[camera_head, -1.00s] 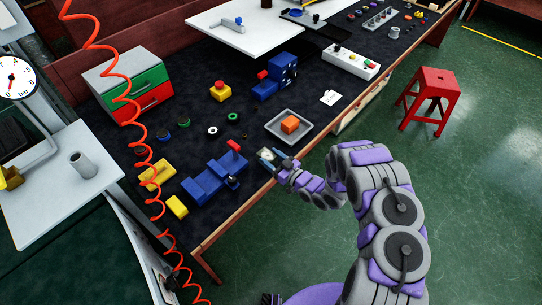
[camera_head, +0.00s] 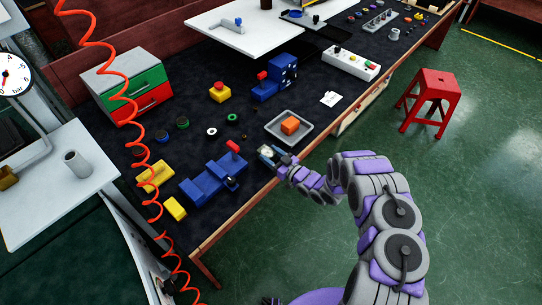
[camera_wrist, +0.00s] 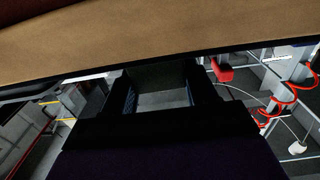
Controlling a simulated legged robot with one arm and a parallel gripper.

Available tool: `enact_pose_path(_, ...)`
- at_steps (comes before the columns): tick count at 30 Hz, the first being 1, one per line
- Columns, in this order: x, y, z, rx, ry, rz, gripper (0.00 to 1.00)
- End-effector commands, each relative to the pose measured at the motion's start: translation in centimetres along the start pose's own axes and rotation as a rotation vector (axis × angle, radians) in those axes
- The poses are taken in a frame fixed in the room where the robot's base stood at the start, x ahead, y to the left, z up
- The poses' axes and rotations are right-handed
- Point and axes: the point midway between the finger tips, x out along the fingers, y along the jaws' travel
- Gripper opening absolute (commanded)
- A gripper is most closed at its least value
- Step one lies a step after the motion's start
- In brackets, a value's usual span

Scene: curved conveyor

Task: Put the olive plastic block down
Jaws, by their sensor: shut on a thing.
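My gripper (camera_head: 269,153) is at the bench's front edge, between the blue vise and the grey tray. It is shut on a small pale olive block (camera_head: 266,151), which shows between the fingers in the head view. In the wrist view the dark fingers of my gripper (camera_wrist: 163,95) stand either side of the block's dull olive face (camera_wrist: 163,77). Whether the block touches the bench cannot be told.
The blue vise (camera_head: 205,185) is to the left. A red coiled hose (camera_head: 124,95) hangs at the left.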

Motion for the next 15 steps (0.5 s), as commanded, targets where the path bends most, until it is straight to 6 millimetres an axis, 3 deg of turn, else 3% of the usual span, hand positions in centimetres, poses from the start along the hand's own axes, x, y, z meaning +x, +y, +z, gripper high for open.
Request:
enact_pose_path(4,0.02,-0.02,0.42,0.001,0.001,0.0,0.24)
enact_pose_path(5,0.02,-0.01,0.37,0.001,0.0,0.0,0.59)
enact_pose_path(12,0.02,-0.02,0.31,0.001,0.0,0.0,0.82)
enact_pose_path(15,0.02,-0.02,0.3,0.001,0.0,0.0,0.83)
